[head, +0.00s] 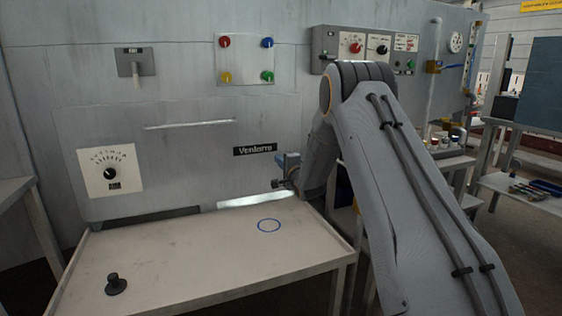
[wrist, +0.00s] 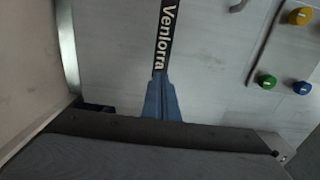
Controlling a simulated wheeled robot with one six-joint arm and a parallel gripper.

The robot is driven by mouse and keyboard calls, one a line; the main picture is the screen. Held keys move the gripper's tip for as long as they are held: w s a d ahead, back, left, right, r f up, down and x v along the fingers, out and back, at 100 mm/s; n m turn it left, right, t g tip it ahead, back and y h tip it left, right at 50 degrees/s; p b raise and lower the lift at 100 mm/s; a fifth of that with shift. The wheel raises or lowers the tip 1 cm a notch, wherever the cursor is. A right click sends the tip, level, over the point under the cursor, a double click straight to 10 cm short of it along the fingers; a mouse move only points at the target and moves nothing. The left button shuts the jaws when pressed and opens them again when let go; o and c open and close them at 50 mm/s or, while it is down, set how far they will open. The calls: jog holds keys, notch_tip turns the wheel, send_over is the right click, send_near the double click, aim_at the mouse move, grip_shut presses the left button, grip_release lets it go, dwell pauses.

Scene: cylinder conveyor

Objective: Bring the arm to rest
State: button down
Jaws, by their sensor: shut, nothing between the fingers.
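My arm (head: 400,180) rises from the lower right of the head view, bends at the top and drops toward the grey machine panel (head: 180,160). My gripper (head: 282,160) hangs in front of the panel, just right of the "Venlorra" label (head: 255,150), above the back right of the table. In the wrist view, the two blue fingers of my gripper (wrist: 160,76) are together with nothing between them. They point at the panel, over the end of the label (wrist: 167,35). I cannot tell whether they touch it.
The table (head: 200,260) has raised edges. Coloured buttons (head: 246,60), a dial (head: 110,173) and a switch box (head: 365,48) are on the panel.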

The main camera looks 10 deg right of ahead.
jog(key=s+a+r+n+g+h, duration=0.1)
jog(key=s+a+n+g, duration=0.35)
jog(key=s, duration=0.75)
jog(key=s+a+n+g, duration=0.4)
jog(key=s+a, duration=0.2)
jog(key=s, duration=0.5)
jog(key=s+a+n+g, duration=0.1)
jog(key=s+n+g, duration=0.25)
jog(key=s, duration=1.05)
jog(key=s+a+f+n+g, duration=0.1)
jog(key=s+n+g, duration=0.25)
jog(key=s, duration=0.95)
jog(key=s+a+n+g, duration=0.2)
jog(key=s+n, duration=0.2)
jog(key=s, duration=1)
jog(key=d+r+m+h+p, duration=0.1)
jog(key=d+r+m+p, duration=0.2)
jog(key=d+r+p, duration=0.5)
jog(key=d+p, duration=0.1)
jog(key=p, duration=0.8)
jog(key=shift+w+r, duration=0.25)
jog(key=shift+w, duration=0.15)
